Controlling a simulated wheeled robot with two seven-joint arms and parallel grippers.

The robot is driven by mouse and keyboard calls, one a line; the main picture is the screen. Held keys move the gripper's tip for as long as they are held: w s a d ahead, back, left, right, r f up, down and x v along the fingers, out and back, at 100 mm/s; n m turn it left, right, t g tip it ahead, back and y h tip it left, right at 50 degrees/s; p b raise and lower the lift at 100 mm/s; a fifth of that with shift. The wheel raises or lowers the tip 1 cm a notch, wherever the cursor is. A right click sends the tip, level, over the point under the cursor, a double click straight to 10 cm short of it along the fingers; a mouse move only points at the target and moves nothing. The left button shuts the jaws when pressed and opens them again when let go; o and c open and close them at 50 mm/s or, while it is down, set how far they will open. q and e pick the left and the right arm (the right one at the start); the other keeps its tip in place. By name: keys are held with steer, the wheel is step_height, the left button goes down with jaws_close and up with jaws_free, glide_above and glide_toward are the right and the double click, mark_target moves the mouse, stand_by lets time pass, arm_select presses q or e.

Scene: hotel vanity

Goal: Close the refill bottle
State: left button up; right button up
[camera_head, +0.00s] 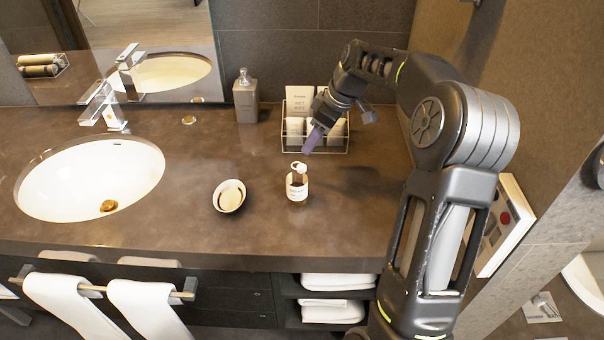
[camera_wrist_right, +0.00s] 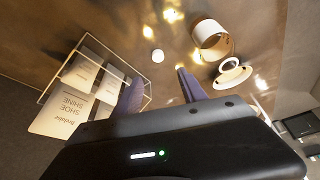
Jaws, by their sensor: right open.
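The refill bottle (camera_head: 297,188) is a small white labelled container standing on the counter, with a darker brown part at its top. It also shows in the right wrist view (camera_wrist_right: 209,36). A small white piece (camera_head: 299,167), which looks like its cap, shows just behind the bottle in the head view. A small round white thing (camera_wrist_right: 158,56) in the right wrist view is likely the same piece, apart from the bottle. My right gripper (camera_head: 312,140) is open and empty, above and behind the bottle, its fingers (camera_wrist_right: 162,86) pointing toward the white piece. My left gripper is out of view.
A wire rack (camera_head: 318,150) with packets stands just behind my right gripper. A bowl with soap (camera_head: 229,196) sits left of the bottle. The counter right of the bottle is clear.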

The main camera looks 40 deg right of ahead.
step_height(320, 180, down, 2)
steer(key=shift+f+b, duration=0.25)
steer(key=shift+b, duration=0.55)
steer(key=shift+x, duration=1.3)
